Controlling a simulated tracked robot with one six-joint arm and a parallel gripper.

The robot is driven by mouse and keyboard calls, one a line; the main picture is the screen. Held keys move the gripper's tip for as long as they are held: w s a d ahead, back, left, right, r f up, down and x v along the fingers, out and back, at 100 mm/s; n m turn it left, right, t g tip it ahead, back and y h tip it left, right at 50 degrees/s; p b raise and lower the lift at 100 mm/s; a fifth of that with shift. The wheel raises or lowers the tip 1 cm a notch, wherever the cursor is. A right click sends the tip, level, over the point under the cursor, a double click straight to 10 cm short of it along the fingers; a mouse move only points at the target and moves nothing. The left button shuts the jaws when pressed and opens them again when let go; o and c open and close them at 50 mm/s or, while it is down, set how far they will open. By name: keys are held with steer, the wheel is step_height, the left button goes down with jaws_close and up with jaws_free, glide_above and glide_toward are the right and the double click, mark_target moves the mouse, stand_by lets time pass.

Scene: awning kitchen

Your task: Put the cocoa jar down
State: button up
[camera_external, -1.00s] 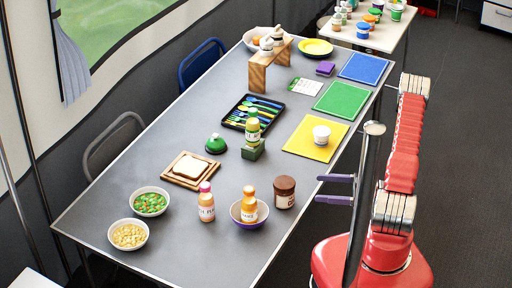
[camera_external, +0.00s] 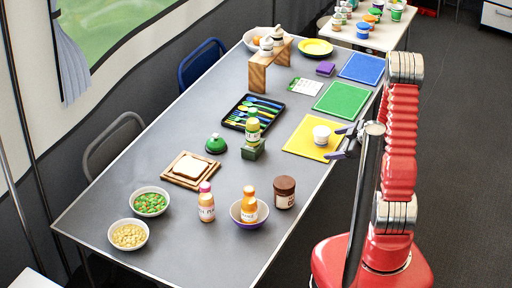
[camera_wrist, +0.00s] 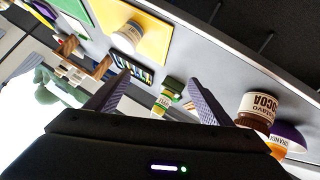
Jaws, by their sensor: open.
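The cocoa jar (camera_external: 284,192), brown with a dark lid and a pale label, stands upright on the grey table (camera_external: 150,240) near its right edge, just right of the purple bowl. It also shows in the wrist view (camera_wrist: 257,108) at the right, outside my fingers. My gripper (camera_external: 346,140) is open and empty beside the table's right edge, near the yellow mat and apart from the jar. In the wrist view both purple-grey fingers (camera_wrist: 155,98) are spread with nothing held between them.
A white tub (camera_external: 321,135) stands on the yellow mat (camera_external: 300,144) close to my gripper. An orange-capped bottle (camera_external: 249,206) stands in the purple bowl (camera_external: 236,214). A green-capped bottle (camera_external: 252,128) stands on a green block. Bare table lies between jar and yellow mat.

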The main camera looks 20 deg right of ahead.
steer(key=s+d+r+m+h, duration=0.2)
steer(key=s+r+m+h, duration=0.15)
steer(key=r, duration=0.45)
steer(key=s+d+r+m+h, duration=0.3)
steer(key=r+m+h, duration=0.1)
steer(key=r, duration=0.5)
steer(key=s+a+r+m+g+y, duration=0.1)
steer(key=s+a+r+m+g, duration=0.1)
steer(key=s+a, duration=0.3)
steer(key=s+a+r+m+g+y, duration=0.1)
steer(key=s+a, duration=0.5)
steer(key=s, duration=0.7)
step_height(320, 180, up, 2)
steer(key=shift+s+r+m+g+y, duration=0.1)
steer(key=shift+s+m+g+y, duration=0.05)
steer(key=shift+m+g+y, duration=0.35)
steer(key=shift+o, duration=0.6)
steer(key=shift+d, duration=0.1)
